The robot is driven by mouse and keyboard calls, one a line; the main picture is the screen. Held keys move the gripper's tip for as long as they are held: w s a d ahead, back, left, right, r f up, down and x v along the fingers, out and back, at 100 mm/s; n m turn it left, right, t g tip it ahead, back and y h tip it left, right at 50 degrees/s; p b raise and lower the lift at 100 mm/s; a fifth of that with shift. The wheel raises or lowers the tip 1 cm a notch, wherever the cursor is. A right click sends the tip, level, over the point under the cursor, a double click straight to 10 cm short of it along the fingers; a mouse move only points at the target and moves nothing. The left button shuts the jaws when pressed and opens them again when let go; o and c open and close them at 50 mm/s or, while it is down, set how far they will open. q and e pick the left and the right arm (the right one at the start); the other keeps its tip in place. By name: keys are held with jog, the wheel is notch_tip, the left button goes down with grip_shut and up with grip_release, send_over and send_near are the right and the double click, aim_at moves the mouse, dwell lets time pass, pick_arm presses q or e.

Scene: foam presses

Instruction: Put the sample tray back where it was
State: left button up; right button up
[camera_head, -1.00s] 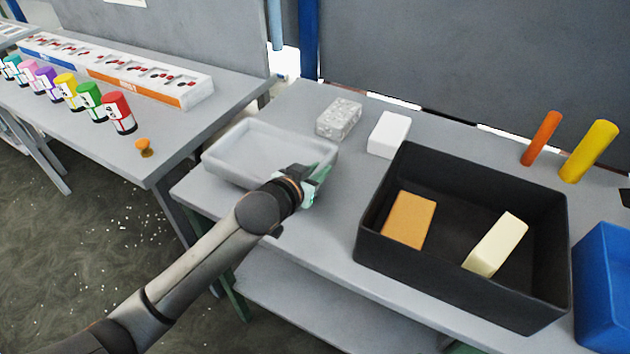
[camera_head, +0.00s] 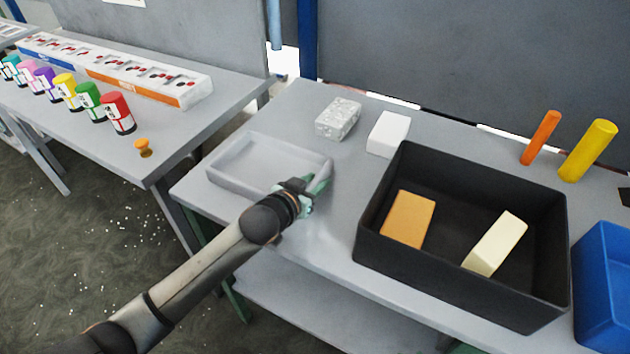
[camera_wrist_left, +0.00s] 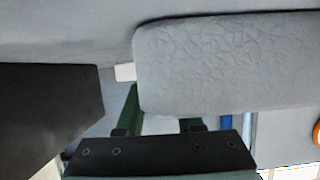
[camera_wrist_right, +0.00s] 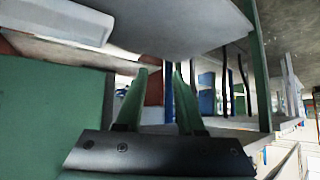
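The sample tray (camera_head: 232,186), a shallow pale grey rectangle, rests at the left end of the grey table. My left gripper (camera_head: 316,186) is at its front right corner.
A black bin (camera_head: 455,285) holding an orange block and a cream block stands right of the tray. A speckled block (camera_head: 338,118) and a white block (camera_head: 388,134) lie behind. A blue bin (camera_head: 605,290) is far right. Bare table lies between tray and black bin.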

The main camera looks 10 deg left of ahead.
pick_arm(q)
jog(key=shift+o, duration=0.8)
jog(key=shift+r, duration=0.25)
jog(key=v, duration=1.2)
jog(key=shift+w, duration=0.1)
